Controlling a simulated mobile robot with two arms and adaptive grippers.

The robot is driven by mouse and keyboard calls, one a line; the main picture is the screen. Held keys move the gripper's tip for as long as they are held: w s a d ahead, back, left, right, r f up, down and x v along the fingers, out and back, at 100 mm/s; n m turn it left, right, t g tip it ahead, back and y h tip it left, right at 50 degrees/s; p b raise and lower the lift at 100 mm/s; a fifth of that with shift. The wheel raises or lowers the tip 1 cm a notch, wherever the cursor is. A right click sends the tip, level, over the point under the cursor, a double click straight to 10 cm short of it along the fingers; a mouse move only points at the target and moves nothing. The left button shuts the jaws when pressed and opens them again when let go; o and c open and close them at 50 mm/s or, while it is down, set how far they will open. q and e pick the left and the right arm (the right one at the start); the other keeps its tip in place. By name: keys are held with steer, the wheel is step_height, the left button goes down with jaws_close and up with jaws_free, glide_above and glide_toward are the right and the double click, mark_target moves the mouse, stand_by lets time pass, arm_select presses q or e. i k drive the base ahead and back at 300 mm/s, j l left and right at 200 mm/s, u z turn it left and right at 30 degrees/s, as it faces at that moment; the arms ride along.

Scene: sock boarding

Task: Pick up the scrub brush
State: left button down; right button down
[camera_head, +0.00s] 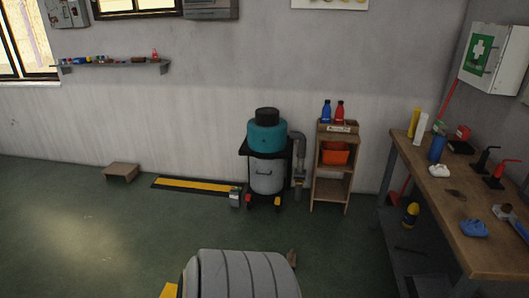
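I cannot clearly pick out the scrub brush. A small flat brown object (456,193) lies on the wooden workbench (487,257) at the right, too small to identify. A blue-handled object (519,230) with a brownish end lies near the bench's right side, cut by the picture edge, and I cannot tell if it is a brush. Another brown item (138,60) sits on the wall shelf (110,68) at the upper left. Neither of my grippers is in view.
The bench also holds a blue crumpled cloth (474,229), a white item (439,171) and several bottles. A teal-topped vacuum (267,139) and a wooden rack (332,176) stand by the wall. A low wooden box (121,172) sits on the floor. The left floor is mostly clear.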

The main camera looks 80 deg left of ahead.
mark_target(291, 259)
steer(key=u, duration=2.25)
steer(key=i+j, duration=0.35)
steer(key=j, duration=0.15)
steer(key=i+u, duration=0.1)
steer(key=i, duration=1.35)
